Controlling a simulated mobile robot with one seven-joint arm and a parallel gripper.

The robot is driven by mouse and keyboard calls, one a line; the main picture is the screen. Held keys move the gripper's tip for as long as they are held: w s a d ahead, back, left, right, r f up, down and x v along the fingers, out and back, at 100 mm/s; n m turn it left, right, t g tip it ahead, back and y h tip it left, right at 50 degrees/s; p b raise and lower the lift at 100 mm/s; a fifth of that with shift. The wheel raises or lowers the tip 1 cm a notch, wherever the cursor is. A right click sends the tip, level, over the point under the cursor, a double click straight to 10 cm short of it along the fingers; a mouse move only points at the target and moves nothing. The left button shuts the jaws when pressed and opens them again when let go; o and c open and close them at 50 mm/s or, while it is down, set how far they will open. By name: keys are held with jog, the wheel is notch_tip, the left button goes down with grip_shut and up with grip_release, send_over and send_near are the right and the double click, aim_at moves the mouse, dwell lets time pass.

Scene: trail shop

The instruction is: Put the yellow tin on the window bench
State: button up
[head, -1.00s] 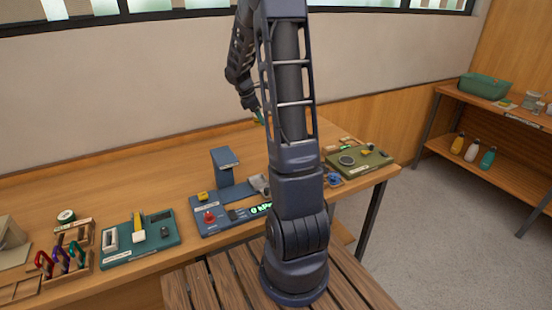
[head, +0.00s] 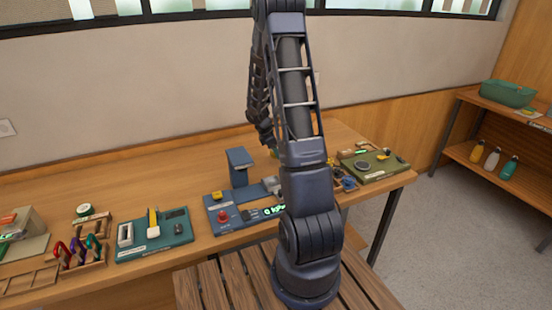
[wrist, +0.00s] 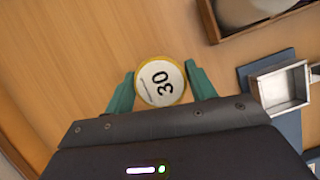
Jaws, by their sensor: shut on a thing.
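In the head view my arm hides most of the gripper and tin, over the back part of the long wooden bench (head: 120,178). This bench runs along the wall below the windows and seems to be the window bench.
A blue station (head: 238,165) with a post and a red knob stands near the bench front. A teal board (head: 155,236), a rack of coloured carabiners (head: 80,252) and an olive board (head: 372,166) lie along it. The bench's back left is clear. Shelves (head: 490,160) stand at right.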

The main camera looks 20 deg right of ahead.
jog(key=shift+f, duration=1.85)
jog(key=shift+f, duration=0.1)
jog(key=o, duration=1)
